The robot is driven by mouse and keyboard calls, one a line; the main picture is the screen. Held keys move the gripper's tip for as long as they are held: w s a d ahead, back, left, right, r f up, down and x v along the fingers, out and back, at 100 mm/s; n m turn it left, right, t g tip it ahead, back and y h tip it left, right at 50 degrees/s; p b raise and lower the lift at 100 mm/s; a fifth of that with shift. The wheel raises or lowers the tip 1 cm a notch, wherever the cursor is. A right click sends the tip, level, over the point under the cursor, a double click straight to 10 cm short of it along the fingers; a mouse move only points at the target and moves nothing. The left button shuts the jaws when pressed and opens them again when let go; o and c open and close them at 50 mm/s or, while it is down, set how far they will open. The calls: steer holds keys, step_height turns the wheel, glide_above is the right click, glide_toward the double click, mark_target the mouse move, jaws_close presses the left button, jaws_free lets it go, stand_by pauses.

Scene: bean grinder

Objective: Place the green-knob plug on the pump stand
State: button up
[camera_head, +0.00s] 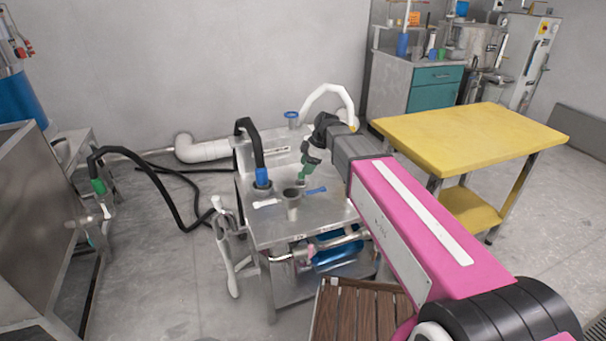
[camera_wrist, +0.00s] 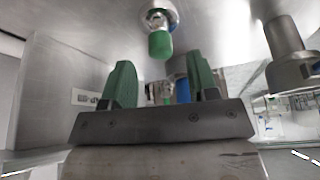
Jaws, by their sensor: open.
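The green-knob plug (camera_wrist: 160,40) shows in the wrist view, its metal base against the pump stand's metal top (camera_wrist: 90,25) and its green knob toward my gripper. My gripper (camera_wrist: 160,72) is open, with its two green fingers apart. The knob lies beyond the fingertips, roughly centred between them, with nothing held. In the head view my gripper (camera_head: 309,160) hangs low over the top of the pump stand (camera_head: 268,232). There the plug is small and hard to tell from the green fingers.
A metal cup-like fitting (camera_head: 292,206) stands on the pump stand, left of my gripper; black (camera_head: 253,150) and white (camera_head: 327,92) hoses rise nearby. Blue (camera_head: 316,190) and white (camera_head: 267,203) handles lie beside the fitting. A yellow table (camera_head: 470,135) is at the right.

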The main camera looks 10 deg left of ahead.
steer(key=v, duration=0.6)
steer(key=shift+r, duration=0.4)
